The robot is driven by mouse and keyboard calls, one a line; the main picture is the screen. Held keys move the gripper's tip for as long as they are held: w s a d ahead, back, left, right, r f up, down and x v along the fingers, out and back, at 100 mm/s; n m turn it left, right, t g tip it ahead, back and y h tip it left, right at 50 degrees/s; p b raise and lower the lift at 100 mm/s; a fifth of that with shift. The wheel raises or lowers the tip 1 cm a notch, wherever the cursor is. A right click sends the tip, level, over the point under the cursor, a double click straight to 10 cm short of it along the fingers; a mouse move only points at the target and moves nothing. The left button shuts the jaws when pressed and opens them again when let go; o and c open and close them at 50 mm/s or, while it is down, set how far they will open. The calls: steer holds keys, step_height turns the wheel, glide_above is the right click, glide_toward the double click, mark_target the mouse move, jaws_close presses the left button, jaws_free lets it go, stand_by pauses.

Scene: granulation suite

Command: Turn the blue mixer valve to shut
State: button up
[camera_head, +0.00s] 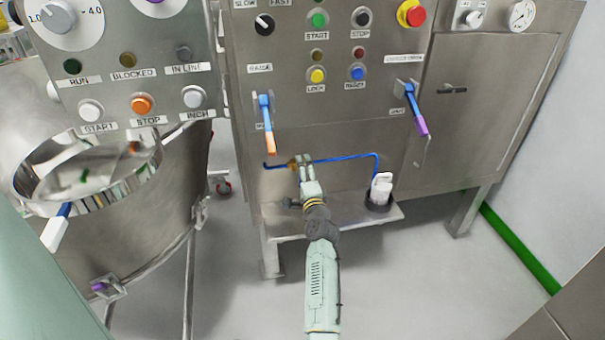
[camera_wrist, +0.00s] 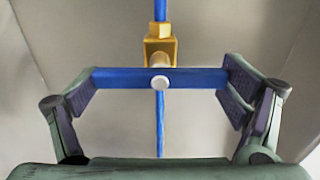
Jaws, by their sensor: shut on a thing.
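The valve on the thin blue pipe (camera_head: 345,158) has a brass body (camera_wrist: 160,50) and a flat blue handle (camera_wrist: 195,78) with a pale round cap at its middle. In the wrist view the handle lies crosswise to the pipe. My gripper (camera_wrist: 160,82) is shut on the handle, with one finger pad at each end of it. In the head view my gripper (camera_head: 304,166) is low on the steel cabinet front, over the left part of the pipe, and hides most of the handle.
Above are a blue-and-orange lever (camera_head: 266,122) and a blue-and-purple lever (camera_head: 415,110). A white container (camera_head: 381,187) stands in a dark holder on the low shelf (camera_head: 340,218). A steel vessel (camera_head: 130,220) stands at left.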

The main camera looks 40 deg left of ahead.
stand_by(0.4)
steer(key=o, duration=0.9)
steer(key=v, duration=1.2)
